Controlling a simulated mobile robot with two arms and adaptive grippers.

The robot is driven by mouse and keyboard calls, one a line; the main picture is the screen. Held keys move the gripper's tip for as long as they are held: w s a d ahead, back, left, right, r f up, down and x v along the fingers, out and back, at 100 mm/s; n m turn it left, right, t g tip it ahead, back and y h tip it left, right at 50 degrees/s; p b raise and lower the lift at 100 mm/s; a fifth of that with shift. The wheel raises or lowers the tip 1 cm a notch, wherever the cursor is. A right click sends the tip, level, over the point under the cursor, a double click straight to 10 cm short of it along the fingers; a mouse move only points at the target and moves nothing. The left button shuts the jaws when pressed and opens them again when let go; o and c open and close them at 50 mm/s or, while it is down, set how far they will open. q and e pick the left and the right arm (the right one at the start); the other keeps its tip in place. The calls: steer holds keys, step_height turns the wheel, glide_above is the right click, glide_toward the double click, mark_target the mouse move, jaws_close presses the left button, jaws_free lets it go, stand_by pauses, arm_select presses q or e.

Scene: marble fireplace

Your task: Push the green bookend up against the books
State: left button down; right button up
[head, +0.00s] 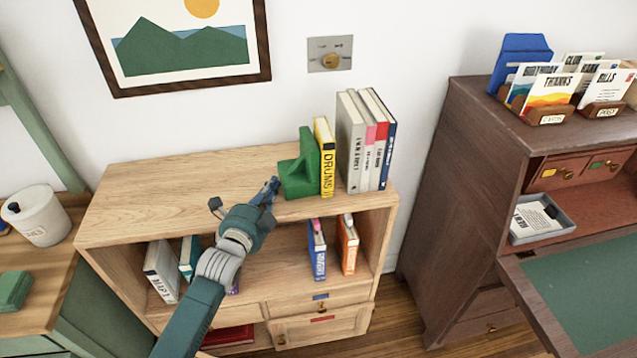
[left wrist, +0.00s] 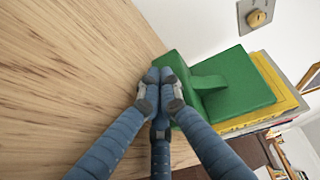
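The green bookend (head: 303,172) stands on top of the wooden bookcase, directly left of the yellow "Drums" book (head: 325,158). No clear gap shows between them. A narrow gap separates the yellow book from the grey, pink, red and blue books (head: 357,142) on its right. My left gripper (head: 272,187) is at the bookend's left side, low over the bookcase top. In the left wrist view, its fingertips (left wrist: 162,82) are together, with nothing visible between them, at the edge of the bookend (left wrist: 232,88). I cannot tell whether they touch it. My right gripper is out of view.
The bookcase top (head: 165,195) is clear to the left. Books and drawers are below it. A framed picture (head: 115,92) and a metal wall plate (head: 330,54) are on the wall behind. A dark wooden desk (head: 440,190) stands to the right across a gap.

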mark_target(284, 191)
arm_select(q)
steer(key=shift+w+d+f, duration=0.1)
steer(key=shift+w+d, duration=0.15)
steer(key=shift+d, duration=0.7)
steer(key=shift+w+d+f, duration=0.1)
steer(key=shift+w+d, duration=0.1)
steer(key=shift+d, duration=0.7)
steer(key=shift+s+a, duration=0.25)
steer(key=shift+a, duration=0.7)
steer(key=shift+s+a+p, duration=0.2)
steer(key=shift+a+p, duration=0.25)
steer(key=shift+a, duration=0.35)
steer(key=shift+s, duration=0.15)
steer(key=shift+s+d+p, duration=0.15)
steer(key=shift+s+p, duration=0.2)
steer(key=shift+p, duration=0.05)
steer(key=s+d+p, duration=0.3)
steer(key=s+p, duration=0.1)
steer(key=s, duration=0.8)
steer(key=shift+s+d, duration=0.25)
steer(key=shift+d, duration=0.1)
